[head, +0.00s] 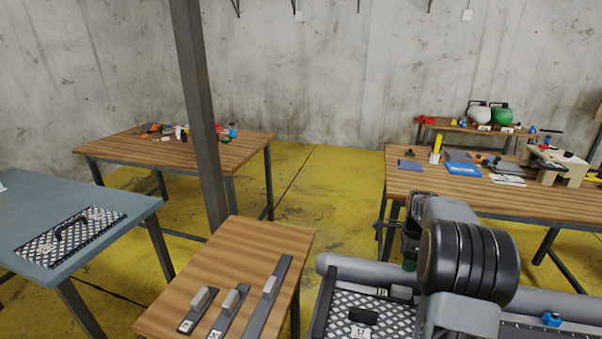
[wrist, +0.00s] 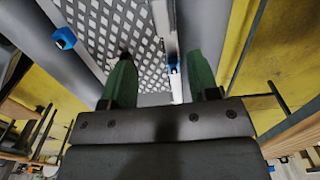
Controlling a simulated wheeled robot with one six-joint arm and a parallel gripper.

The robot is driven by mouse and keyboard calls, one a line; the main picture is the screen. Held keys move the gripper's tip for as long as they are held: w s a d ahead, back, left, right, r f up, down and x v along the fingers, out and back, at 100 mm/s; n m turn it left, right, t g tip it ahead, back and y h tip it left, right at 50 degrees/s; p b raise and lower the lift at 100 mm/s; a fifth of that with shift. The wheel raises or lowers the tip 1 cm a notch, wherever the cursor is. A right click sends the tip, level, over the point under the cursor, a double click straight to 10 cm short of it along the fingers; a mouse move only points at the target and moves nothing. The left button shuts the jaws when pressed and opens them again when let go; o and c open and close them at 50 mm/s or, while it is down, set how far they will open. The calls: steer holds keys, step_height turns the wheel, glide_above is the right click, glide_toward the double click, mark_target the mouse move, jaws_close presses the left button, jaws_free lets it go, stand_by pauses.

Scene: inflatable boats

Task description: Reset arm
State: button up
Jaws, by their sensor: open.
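My gripper (wrist: 163,82) shows in the wrist view as two green fingers set well apart, with nothing between them. Below it in that view lies the grey inflatable boat with its diamond-patterned floor (wrist: 115,35). In the head view my arm stands at the lower right, over the boat (head: 345,268). The gripper's fingertips are mostly hidden there behind my arm.
A small wooden table (head: 240,255) with several grey strips stands left of the boat. A blue table (head: 120,205) holds a patterned plate with a handle. A dark post (head: 197,110) rises behind. Wooden tables with tools (head: 170,150) and parts (head: 420,185) stand farther back. Yellow floor lies between.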

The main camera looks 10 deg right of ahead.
steer(key=s+a+r+n+t+p, duration=0.1)
steer(key=s+a+r+n+p, duration=0.4)
steer(key=s+a+r+n, duration=0.3)
steer(key=s+a+r+n+t+p, duration=0.2)
steer(key=s+a+r+n+p, duration=0.4)
steer(key=a+n, duration=0.9)
steer(key=s+a+r, duration=0.1)
steer(key=s+r, duration=0.2)
steer(key=s, duration=0.1)
steer(key=shift+a+r+t, duration=0.2)
steer(key=shift+r+t, duration=0.05)
steer(key=shift+t, duration=0.05)
